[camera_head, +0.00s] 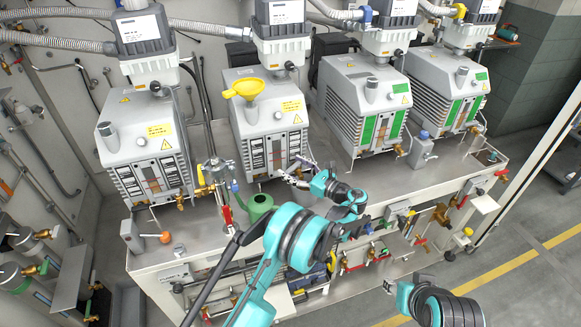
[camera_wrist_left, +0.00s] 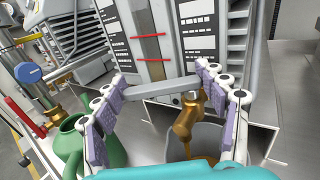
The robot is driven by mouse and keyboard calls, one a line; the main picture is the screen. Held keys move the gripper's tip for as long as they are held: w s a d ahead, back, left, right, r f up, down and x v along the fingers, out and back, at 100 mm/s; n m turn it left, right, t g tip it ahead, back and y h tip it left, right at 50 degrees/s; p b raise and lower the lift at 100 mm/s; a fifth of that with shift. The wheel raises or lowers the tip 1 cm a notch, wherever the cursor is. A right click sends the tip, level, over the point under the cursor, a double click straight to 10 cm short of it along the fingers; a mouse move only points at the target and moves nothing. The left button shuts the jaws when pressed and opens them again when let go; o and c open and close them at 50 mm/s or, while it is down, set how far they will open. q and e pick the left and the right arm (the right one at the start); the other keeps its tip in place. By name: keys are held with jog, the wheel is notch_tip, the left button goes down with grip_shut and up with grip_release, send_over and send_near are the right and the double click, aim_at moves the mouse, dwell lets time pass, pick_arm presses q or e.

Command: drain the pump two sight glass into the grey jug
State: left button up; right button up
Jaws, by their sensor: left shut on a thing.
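Pump two (camera_head: 262,115) is the second grey pump from the left, with a yellow funnel on top. Its sight glass (camera_wrist_left: 150,50), a pale upright strip with red marks, fills the wrist view's upper middle. My left gripper (camera_head: 300,178) is at the pump's lower front, shut on the grey lever (camera_wrist_left: 160,87) of the brass drain tap (camera_wrist_left: 187,118). The lever lies crosswise between its pads. The grey jug (camera_wrist_left: 215,135) stands under the tap, and amber liquid shows below the spout.
A green watering can (camera_head: 258,208) stands left of my left gripper; it also shows in the left wrist view (camera_wrist_left: 68,145). Other pumps (camera_head: 143,135) stand on both sides along the metal bench (camera_head: 395,185). Brass valves and pipes line the bench front.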

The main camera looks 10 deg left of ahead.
pick_arm(q)
jog(key=shift+d+n+g+y, duration=0.15)
jog(key=shift+n+g+y, duration=0.25)
jog(key=shift+n+g, duration=0.3)
jog(key=shift+s+g, duration=0.1)
jog(key=shift+g, duration=0.3)
jog(key=o, duration=1.7)
